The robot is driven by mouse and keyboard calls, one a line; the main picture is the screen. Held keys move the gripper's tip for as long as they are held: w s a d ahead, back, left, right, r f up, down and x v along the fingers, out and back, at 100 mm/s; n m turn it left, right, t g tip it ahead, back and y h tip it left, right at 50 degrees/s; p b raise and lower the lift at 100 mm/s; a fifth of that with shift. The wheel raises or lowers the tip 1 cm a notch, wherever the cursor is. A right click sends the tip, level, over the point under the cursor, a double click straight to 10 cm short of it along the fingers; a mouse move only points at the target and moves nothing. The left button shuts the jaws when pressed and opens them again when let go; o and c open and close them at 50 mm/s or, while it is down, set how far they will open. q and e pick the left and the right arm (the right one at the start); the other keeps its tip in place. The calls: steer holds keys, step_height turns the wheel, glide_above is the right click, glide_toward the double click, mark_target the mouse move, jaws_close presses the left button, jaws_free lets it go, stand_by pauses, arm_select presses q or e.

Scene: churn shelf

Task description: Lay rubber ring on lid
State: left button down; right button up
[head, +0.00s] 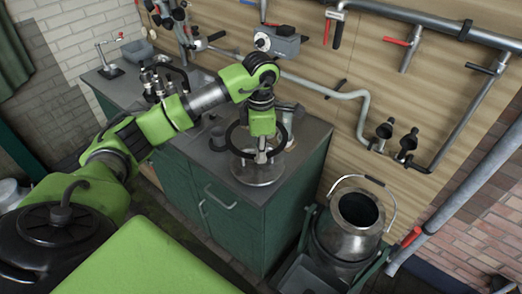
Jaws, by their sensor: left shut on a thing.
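A round grey metal lid (246,174) lies flat on the dark worktop near its front right corner. My left gripper (261,153) points down over the lid. It is shut on the black rubber ring (229,141), which hangs around the fingers, above the lid in this view. The gripper hides part of the ring and the middle of the lid. I cannot tell whether the ring touches the lid. My right gripper is not in view.
The worktop (308,134) stands on a green cabinet (240,235). A metal cup (296,112) stands behind the ring. An open metal churn (345,238) stands to the right of the cabinet. Pipes and red-handled valves (397,41) line the wall behind.

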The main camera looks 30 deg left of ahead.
arm_select(q)
steer(key=shift+f+b, duration=0.95)
steer(key=shift+f, duration=0.9)
step_height(320, 180, down, 6)
steer(key=b, duration=0.3)
steer(key=shift+b, duration=0.3)
steer(key=shift+f+b, duration=0.85)
steer(key=shift+f, duration=0.15)
steer(key=shift+f+b, duration=0.2)
steer(key=shift+b, duration=0.15)
steer(key=c, duration=2.1)
jaws_free()
steer(key=shift+c, duration=0.2)
